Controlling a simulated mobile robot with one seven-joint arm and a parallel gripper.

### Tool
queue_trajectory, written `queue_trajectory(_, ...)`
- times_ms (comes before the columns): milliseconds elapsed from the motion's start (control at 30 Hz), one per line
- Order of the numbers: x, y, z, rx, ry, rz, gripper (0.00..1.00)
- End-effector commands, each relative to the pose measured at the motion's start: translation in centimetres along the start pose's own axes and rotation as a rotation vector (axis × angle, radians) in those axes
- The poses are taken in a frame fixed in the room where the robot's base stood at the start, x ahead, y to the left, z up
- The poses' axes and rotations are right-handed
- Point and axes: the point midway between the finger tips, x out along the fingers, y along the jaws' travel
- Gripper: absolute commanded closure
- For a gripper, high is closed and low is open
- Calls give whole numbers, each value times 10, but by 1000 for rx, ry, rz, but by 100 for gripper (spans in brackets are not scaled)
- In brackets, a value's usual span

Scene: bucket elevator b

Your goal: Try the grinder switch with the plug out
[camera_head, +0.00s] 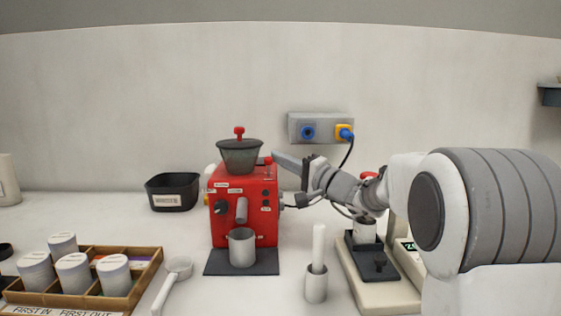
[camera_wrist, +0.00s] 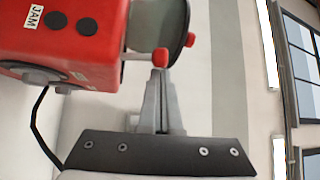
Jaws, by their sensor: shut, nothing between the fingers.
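The red grinder (camera_head: 250,205) stands on the counter with a dark hopper (camera_head: 240,153) on top. A small red-tipped switch (camera_head: 268,160) sits at its top right edge; it also shows in the wrist view (camera_wrist: 160,57). My gripper (camera_head: 276,156) is shut and empty, its fingertips (camera_wrist: 161,74) right at the red tip; I cannot tell whether they touch it. On the wall, a blue plug (camera_head: 347,135) sits in the yellow socket, with a black cable running down behind my arm. I cannot see where that cable ends. The blue socket (camera_head: 307,132) beside it holds no cable.
A metal cup (camera_head: 242,247) stands at the grinder's front on a dark mat (camera_head: 225,265). A wooden tray (camera_head: 125,295) of canisters and a white-handled scoop (camera_head: 178,268) are left. A black bin (camera_head: 172,192) is behind. A cup with a white stick (camera_head: 316,285) stands front right.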

Motion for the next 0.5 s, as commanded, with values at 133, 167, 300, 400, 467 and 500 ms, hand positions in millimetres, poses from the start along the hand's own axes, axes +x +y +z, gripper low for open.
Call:
queue_trajectory(133, -3, 0, 0, 1, 1, 0, 100)
queue_trajectory(167, -5, 0, 0, 1, 1, 0, 100)
queue_trajectory(300, -25, -1, -1, 1, 3, 1, 100)
queue_trajectory(400, -43, -1, -1, 1, 4, 1, 100)
queue_trajectory(467, -52, -1, -1, 1, 3, 1, 100)
queue_trajectory(500, -58, -1, -1, 0, 3, 2, 100)
